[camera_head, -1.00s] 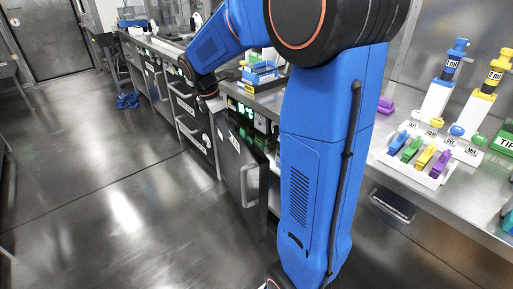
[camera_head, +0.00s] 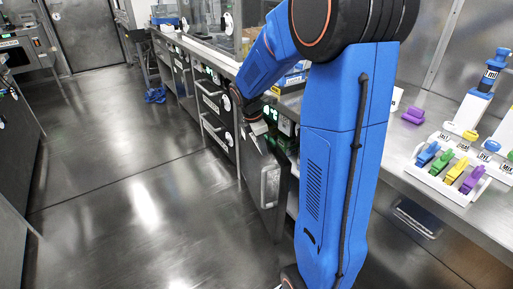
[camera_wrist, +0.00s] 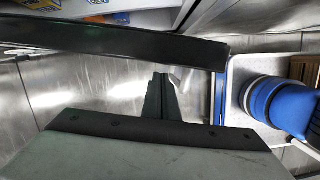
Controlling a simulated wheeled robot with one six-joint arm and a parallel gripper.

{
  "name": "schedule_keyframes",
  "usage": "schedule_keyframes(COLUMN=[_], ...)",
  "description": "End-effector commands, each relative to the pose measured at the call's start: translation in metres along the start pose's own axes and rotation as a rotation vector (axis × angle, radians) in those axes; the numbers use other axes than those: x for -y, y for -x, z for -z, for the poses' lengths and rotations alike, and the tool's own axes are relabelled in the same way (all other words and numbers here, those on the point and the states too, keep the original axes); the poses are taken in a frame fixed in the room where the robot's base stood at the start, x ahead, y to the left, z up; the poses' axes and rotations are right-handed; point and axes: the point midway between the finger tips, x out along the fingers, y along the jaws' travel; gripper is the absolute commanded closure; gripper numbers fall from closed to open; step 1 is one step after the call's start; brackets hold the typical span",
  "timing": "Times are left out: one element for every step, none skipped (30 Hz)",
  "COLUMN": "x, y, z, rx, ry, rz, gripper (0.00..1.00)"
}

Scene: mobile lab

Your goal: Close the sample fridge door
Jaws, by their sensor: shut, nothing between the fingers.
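In the wrist view my gripper's dark fingers (camera_wrist: 160,97) are together and empty. A long dark bar (camera_wrist: 115,45), apparently the door's top edge, crosses beyond them. My arm hides part of the fridge opening.
More under-bench units (camera_head: 210,95) line the wall farther back. Another bench (camera_head: 15,140) stands at the left.

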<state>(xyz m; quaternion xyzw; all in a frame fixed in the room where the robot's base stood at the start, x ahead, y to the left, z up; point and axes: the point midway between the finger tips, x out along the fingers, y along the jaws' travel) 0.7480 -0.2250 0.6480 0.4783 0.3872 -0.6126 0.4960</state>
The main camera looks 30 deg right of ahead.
Motion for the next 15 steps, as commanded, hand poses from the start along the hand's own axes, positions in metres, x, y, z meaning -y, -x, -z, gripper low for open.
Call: schedule_keyframes(x=[0.0001,0.0001,0.0001,0.0001,0.0001,0.0002,0.0002,0.0002,0.0002,0.0002,0.0002,0.0002,0.0002,0.0002,0.0002], y=[-0.0008,-0.0011,-0.0014,-0.0016,-0.0017,-0.0018,-0.0019,-0.0019,-0.0019,-0.0019,-0.0019,-0.0018,-0.0018,-0.0018,-0.0019], z=[-0.0037,-0.005,-0.0063,-0.0071,-0.0077,-0.0083,-0.0085,-0.0086,-0.0086,-0.0086,-0.0086,-0.0085,-0.0085,-0.0085,-0.0086], rx=[0.0,0.0,0.0,0.0,0.0,0.0,0.0,0.0,0.0,0.0,0.0,0.0,0.0,0.0,0.0], ry=[-0.001,-0.001,-0.001,-0.001,-0.001,0.0,0.0,0.0,0.0,0.0,0.0,0.0,0.0,0.0,0.0], rz=[0.0,0.0,0.0,0.0,0.0,0.0,0.0,0.0,0.0,0.0,0.0,0.0,0.0,0.0,0.0], gripper=[1.0,1.0,1.0,1.0,1.0,1.0,1.0,1.0,1.0,1.0,1.0,1.0,1.0,1.0,1.0])
